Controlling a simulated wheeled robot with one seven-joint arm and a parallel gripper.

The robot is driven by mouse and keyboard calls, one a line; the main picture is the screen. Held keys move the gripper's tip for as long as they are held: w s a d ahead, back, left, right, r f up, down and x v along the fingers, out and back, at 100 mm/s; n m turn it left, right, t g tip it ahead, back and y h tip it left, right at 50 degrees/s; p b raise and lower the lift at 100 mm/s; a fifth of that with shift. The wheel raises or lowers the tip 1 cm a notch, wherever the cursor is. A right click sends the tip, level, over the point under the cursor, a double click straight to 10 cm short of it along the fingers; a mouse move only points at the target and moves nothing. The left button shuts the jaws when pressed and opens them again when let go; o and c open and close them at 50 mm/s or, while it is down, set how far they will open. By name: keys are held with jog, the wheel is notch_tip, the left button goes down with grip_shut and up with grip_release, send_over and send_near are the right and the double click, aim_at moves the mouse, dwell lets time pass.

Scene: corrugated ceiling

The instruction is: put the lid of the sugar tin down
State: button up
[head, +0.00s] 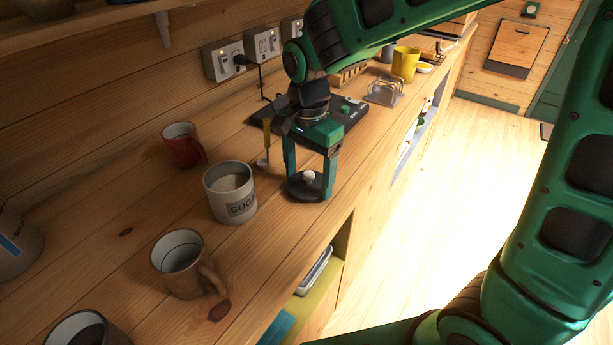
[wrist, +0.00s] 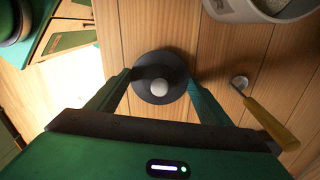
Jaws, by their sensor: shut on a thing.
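The sugar tin (head: 217,205) stands open on the wooden counter, with pale sugar showing inside; part of its rim is at the top right of the wrist view (wrist: 235,14). The lid (head: 303,192) is a dark round disc with a white knob, to the right of the tin. My gripper (head: 308,183) points down with its green fingers on either side of the lid, shut on it. In the wrist view the lid (wrist: 160,62) sits level between the fingertips. It is on or very close to the counter; I cannot tell whether it touches.
A red mug (head: 181,146) and a brown mug (head: 180,270) stand near the tin. A black hob (head: 350,112) is behind my gripper. The counter's front edge (head: 345,212) is close to the lid.

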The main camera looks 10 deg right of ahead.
aim_at(308, 174)
jog(key=shift+f, duration=0.35)
jog(key=o, duration=1)
notch_tip(308, 174, up, 12)
jog(key=s+d+f+n, duration=0.1)
jog(key=s+d, duration=0.2)
jog(key=d, duration=0.6)
jog(key=s+d+f, duration=0.1)
jog(key=s+d, duration=0.1)
jog(key=d, duration=0.6)
jog(key=s+d+f+n, duration=0.1)
jog(key=s+d+f, duration=0.1)
jog(key=s+d, duration=0.2)
jog(key=s+d+f+n, duration=0.1)
jog(key=s+d+f, duration=0.1)
jog(key=s+d, duration=0.2)
jog(key=s+d+f+n, duration=0.1)
jog(key=s+d+f, duration=0.1)
jog(key=s+d, duration=0.3)
jog(key=shift+s+f, duration=0.15)
jog(key=shift+s, duration=0.65)
jog(key=shift+s+f, duration=0.1)
jog(key=shift+s, duration=0.7)
